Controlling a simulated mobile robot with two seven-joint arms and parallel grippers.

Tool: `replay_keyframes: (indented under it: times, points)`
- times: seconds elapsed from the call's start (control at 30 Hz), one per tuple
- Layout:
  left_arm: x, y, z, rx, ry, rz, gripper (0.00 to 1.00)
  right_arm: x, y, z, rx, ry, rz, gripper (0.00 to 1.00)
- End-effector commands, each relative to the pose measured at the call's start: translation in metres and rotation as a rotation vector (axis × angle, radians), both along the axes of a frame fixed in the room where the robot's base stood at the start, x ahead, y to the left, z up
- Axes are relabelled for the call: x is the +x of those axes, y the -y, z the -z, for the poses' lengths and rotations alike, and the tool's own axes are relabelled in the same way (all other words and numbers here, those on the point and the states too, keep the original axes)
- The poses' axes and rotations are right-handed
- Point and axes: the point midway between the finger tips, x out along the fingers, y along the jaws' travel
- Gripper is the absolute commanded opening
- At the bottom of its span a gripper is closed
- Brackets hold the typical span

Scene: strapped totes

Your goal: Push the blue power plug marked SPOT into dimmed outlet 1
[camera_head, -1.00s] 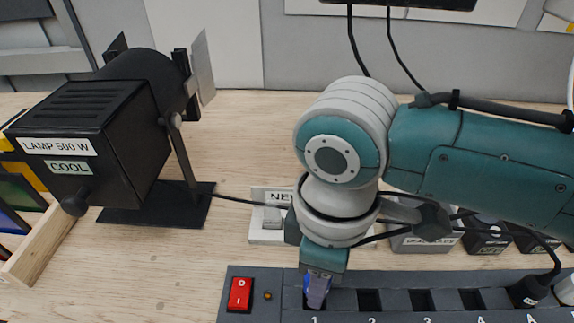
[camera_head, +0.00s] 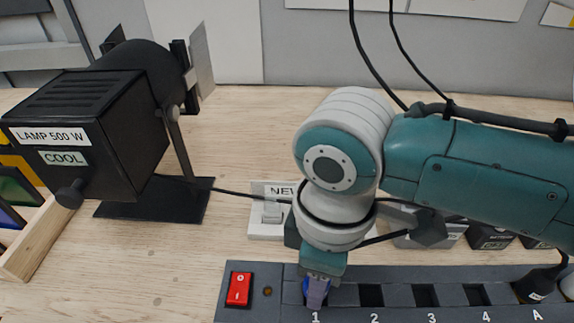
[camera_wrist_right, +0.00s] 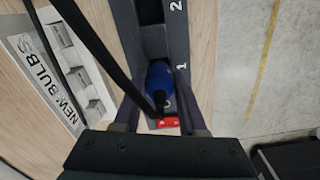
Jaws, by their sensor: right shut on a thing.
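The blue plug (camera_wrist_right: 160,78) sits between the fingers of my right gripper (camera_wrist_right: 160,122) in the right wrist view, at the outlet marked 1. My right gripper (camera_head: 316,292) is shut on it and points down at that outlet in the head view. There the fingers hide most of the plug, with only a sliver of blue showing. Its marking cannot be read, and I cannot tell how deep it sits. The dark power strip (camera_head: 267,309) runs along the bottom edge, with outlets numbered 1 and up. My left gripper is out of view.
A red rocker switch (camera_head: 238,289) is left of outlet 1. Outlets 2 to 4 look empty; a black plug (camera_head: 533,288) is at outlet A. A white NEW BULBS box (camera_head: 268,232) stands behind the strip. A black lamp (camera_head: 90,130) stands at left. Cables run beside my right arm.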

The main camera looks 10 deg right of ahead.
Motion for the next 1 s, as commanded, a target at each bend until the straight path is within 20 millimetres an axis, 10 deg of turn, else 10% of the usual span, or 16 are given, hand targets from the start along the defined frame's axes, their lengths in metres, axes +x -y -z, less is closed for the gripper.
replay_keyframes:
  times: [0.47,0.5,0.77,1.0]
  points:
    - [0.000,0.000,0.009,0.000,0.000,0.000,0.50,0.000,0.000,0.013,-0.002,-0.001,0.001,0.00]
    - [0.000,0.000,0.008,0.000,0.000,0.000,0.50,0.000,0.000,0.012,-0.001,-0.001,0.001,0.45]
    - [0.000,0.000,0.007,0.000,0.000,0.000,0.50,0.000,0.000,0.012,-0.001,-0.001,0.001,0.75]
    - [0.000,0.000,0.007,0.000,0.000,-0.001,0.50,0.000,0.000,0.011,-0.001,-0.001,0.001,0.76]
